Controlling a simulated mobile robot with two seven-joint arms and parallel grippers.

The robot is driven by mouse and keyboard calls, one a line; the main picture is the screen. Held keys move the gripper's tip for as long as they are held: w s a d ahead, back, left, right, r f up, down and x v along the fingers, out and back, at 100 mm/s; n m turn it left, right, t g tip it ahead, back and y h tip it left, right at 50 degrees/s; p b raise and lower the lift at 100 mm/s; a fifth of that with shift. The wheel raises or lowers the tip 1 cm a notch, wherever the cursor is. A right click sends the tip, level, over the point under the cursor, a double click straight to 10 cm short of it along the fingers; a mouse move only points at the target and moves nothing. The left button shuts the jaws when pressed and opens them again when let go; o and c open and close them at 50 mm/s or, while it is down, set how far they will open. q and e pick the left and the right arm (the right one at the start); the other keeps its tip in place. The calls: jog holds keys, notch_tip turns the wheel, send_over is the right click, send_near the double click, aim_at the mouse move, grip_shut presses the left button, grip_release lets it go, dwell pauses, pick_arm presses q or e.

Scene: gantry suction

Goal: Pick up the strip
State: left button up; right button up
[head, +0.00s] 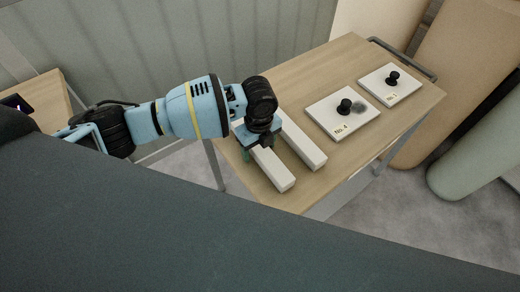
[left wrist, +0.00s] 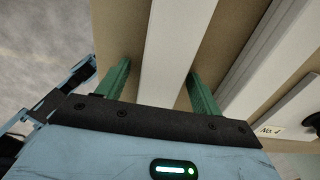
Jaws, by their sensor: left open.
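Two white strips lie side by side on the wooden table. The left strip (head: 272,170) runs under my left gripper (head: 261,147), which partly hides it in the head view. The right strip (head: 303,146) lies just beside it, apart. In the left wrist view the left strip (left wrist: 176,45) passes between the two green fingers of my left gripper (left wrist: 158,70). The fingers are open, one on each side, with a gap showing on both sides. The right strip (left wrist: 262,55) shows further right there. My right gripper is in neither view.
The wooden table (head: 345,65) also bears a white plate marked No. 4 (head: 330,122) with a black knob, and a similar plate (head: 402,88) behind it. Large rolls (head: 478,152) stand beyond the table's right side. A grey corrugated wall is behind.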

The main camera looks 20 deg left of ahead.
aim_at(258, 149)
pick_arm(q)
jog(key=c, duration=1.3)
jog(key=shift+o, duration=0.2)
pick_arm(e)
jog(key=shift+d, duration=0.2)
pick_arm(q)
jog(key=shift+r, duration=0.1)
